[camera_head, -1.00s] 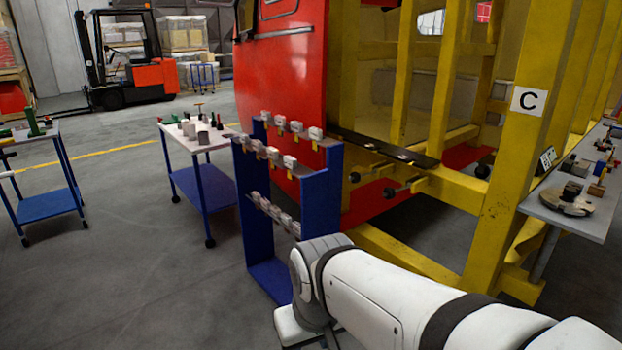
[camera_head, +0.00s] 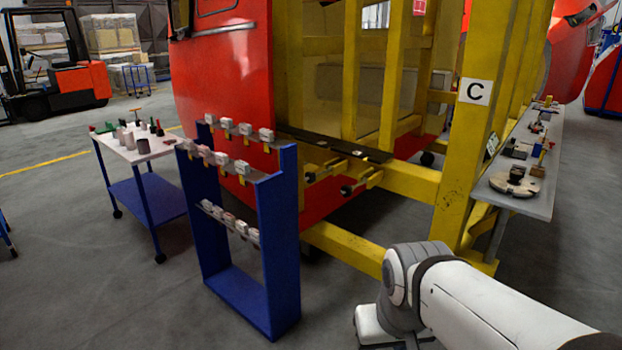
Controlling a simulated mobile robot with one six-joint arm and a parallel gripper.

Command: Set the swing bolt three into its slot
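Two swing bolts stick out from the yellow frame below a dark plate; one swing bolt (camera_head: 355,186) is on the right and another swing bolt (camera_head: 322,172) is to its left. Each has a dark knob-like end and a yellow bracket. I cannot tell which one is number three, and their slots are too small to make out. The dark plate (camera_head: 330,147) runs along the red nosecone's lower edge. My white arm enters at the lower right, in front of the frame. My gripper is not visible in this view.
A blue rack (camera_head: 283,250) with several grey clamp-like blocks stands left of the bolts. A white-topped trolley (camera_head: 150,150) is further left. A grey bench (camera_head: 520,195) with parts runs along the right side. The yellow post (camera_head: 470,140) carries a C sign. Grey floor is open at front left.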

